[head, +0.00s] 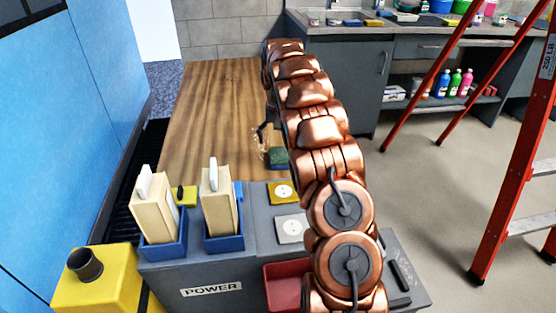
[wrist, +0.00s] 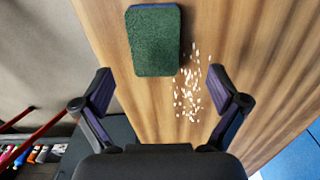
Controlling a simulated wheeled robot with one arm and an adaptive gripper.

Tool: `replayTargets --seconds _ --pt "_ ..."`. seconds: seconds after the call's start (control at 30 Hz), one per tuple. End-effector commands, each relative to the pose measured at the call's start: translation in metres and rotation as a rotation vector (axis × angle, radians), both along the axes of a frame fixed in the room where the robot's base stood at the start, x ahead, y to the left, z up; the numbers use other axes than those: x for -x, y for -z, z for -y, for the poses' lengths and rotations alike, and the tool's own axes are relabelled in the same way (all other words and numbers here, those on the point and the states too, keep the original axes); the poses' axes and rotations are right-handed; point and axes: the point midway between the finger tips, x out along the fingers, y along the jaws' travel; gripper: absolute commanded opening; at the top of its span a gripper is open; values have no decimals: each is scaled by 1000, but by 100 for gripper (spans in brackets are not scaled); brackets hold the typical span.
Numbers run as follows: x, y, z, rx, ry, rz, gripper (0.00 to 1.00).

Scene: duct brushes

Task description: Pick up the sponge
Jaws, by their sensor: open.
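The sponge (wrist: 154,42) has a dark green scouring face and a thin blue edge. It lies flat on the wooden table (wrist: 110,22). In the head view the sponge (head: 278,157) shows beside my arm near the table's front end. My gripper (wrist: 162,85) is open and empty, its two dark fingers spread wide. In the wrist view the sponge lies beyond the fingertips, apart from them and slightly left of centre. In the head view a dark part of my gripper (head: 265,131) shows; my copper arm hides the rest.
Pale crumbs (wrist: 187,92) lie scattered beside the sponge. A grey unit marked POWER (head: 190,268) stands in front, with blue holders, a yellow block and a red tray (head: 284,288). A blue panel (head: 75,130) stands left. A red ladder (head: 515,150) stands right, before open floor.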

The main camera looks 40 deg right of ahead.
Motion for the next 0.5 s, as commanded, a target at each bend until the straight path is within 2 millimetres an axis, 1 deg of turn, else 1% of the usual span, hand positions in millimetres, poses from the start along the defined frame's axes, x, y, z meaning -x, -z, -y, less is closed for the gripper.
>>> replayTargets --seconds 0.1,0.33,0.5 --pt "1 13 -1 -3 -1 -5 97" --pt "3 29 1 -1 -2 -5 97" --pt "6 52 5 -2 0 -6 97"
